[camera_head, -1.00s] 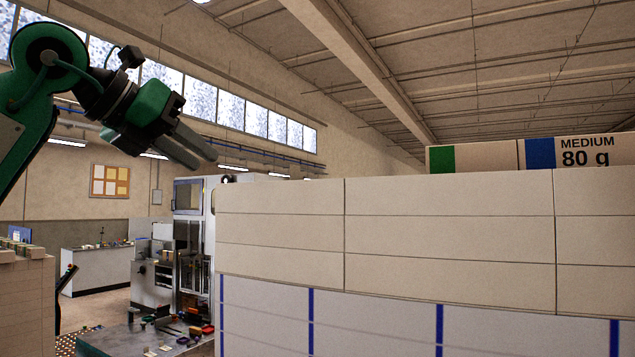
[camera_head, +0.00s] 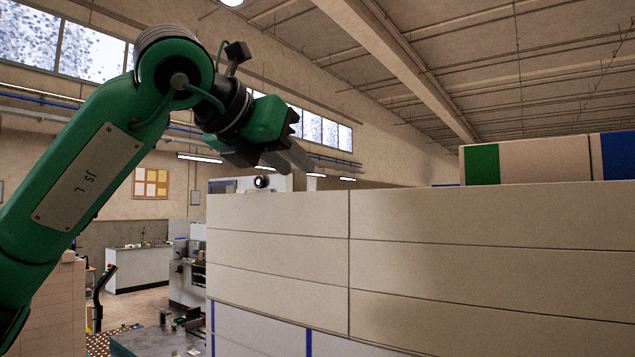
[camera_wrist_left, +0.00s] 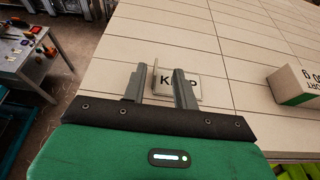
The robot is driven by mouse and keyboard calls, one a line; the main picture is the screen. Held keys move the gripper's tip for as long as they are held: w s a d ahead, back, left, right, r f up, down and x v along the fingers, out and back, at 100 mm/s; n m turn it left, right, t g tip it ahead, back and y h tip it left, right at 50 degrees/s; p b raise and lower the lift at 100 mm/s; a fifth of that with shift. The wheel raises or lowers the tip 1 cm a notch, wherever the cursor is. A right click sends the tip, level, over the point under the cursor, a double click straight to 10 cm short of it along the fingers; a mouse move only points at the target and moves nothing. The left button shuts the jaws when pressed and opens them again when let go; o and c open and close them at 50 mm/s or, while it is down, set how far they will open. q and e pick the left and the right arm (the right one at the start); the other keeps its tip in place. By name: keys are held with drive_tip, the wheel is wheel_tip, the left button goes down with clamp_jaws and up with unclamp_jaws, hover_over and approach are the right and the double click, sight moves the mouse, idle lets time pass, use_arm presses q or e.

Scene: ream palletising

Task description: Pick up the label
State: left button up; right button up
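In the head view my left gripper (camera_head: 275,158) hangs over the left end of the stack; the label cannot be made out there. My right gripper is not in view.
The tall stack of cream reams (camera_head: 450,240) fills the lower right. A ream with green and blue bands (camera_head: 545,160) lies on top; a printed ream also shows in the wrist view (camera_wrist_left: 300,88). A tool bench (camera_wrist_left: 50,55) stands on the floor left of the stack.

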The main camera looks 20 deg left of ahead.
sight(304, 176)
use_arm(q)
drive_tip(key=shift+w+d+f, duration=0.15)
drive_tip(key=shift+w, duration=0.25)
drive_tip(key=shift+w+p, duration=0.4)
drive_tip(key=shift+p, duration=0.2)
drive_tip(key=p+x, duration=0.1)
drive_tip(key=x, duration=0.2)
drive_tip(key=shift+w+f+p, duration=0.15)
drive_tip(key=shift+w+p, duration=0.1)
drive_tip(key=shift+p, duration=0.15)
drive_tip(key=shift+w+f, duration=0.25)
drive_tip(key=shift+w, duration=0.1)
drive_tip(key=shift+s, duration=0.15)
drive_tip(key=shift+c, duration=0.2)
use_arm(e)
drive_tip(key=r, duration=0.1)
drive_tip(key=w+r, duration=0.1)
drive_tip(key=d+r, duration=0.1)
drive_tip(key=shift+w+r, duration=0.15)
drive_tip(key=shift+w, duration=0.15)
use_arm(q)
clamp_jaws()
